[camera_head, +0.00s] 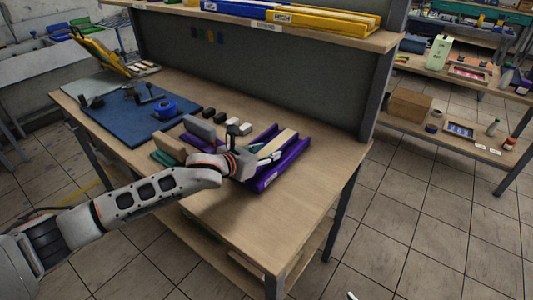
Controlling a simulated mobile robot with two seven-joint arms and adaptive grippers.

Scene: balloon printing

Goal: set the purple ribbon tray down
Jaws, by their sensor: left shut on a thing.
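The purple ribbon tray (269,176) is long and narrow, with raised purple walls and a pale strip inside. It is at the right part of the wooden workbench (285,215), at or just above its top; I cannot tell whether it touches. My left gripper (268,157) reaches over it from the left and is shut on the tray. The gripper and wrist hide part of the tray's left side. My right gripper does not show.
Left of the tray lie grey and tan blocks (199,128) and small dark and white blocks (220,117). A grey panel (250,70) and shelf stand behind. The bench's right front is bare.

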